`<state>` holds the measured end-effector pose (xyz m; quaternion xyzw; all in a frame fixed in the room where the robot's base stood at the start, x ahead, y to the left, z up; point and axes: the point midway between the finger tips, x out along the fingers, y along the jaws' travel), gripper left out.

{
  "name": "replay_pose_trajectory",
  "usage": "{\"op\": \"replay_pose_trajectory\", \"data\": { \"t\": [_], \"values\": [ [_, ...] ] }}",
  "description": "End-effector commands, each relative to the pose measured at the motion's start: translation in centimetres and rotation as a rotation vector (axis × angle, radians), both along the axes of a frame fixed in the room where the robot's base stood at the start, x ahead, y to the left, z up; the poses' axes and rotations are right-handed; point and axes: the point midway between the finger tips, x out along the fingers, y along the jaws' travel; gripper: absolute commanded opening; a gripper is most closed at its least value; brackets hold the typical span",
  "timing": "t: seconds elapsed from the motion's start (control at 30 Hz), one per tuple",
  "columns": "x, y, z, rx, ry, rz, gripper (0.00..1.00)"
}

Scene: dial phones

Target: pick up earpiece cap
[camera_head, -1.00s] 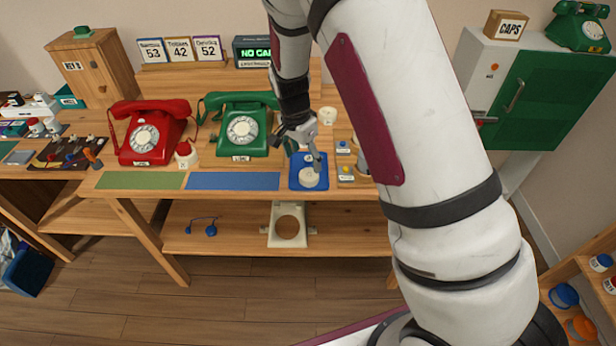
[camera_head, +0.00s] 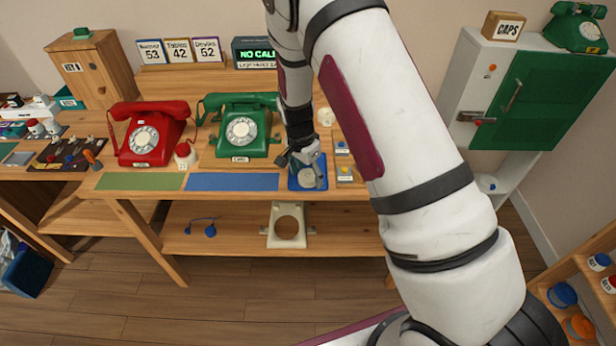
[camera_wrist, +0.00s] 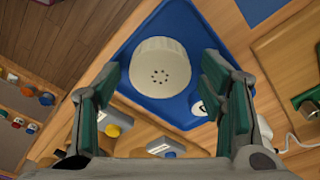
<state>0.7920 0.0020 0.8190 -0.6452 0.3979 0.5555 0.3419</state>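The earpiece cap (camera_wrist: 160,66) is a round, cream-white piece with a ring of small holes in its face. It lies on a blue tray (camera_wrist: 192,22) on the table. In the head view the cap (camera_head: 307,178) is partly covered by my gripper (camera_head: 312,172), which is over the blue tray (camera_head: 295,184). In the wrist view my gripper (camera_wrist: 165,85) is open, with one green-padded finger on each side of the cap in the picture. No contact between fingers and cap is visible.
A green phone (camera_head: 240,130) and a red phone (camera_head: 148,135) stand left of the tray. A small red-topped jar (camera_head: 184,154) is between them. Small modules with blue and yellow buttons (camera_head: 343,158) sit close to the tray's right. A blue mat (camera_head: 232,182) lies to the left.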

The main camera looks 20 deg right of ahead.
Motion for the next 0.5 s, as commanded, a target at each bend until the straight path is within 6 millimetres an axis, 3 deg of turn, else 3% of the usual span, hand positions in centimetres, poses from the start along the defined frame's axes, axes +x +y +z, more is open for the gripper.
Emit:
{"op": "replay_pose_trajectory", "data": {
  "t": [0.07,0.13,0.5],
  "values": [
    [0.03,0.02,-0.02,0.000,-0.001,0.000,0.41],
    [0.06,0.05,-0.03,0.000,-0.003,0.000,0.29],
    [-0.03,0.06,-0.07,0.001,0.000,0.000,0.28]
  ]
}}
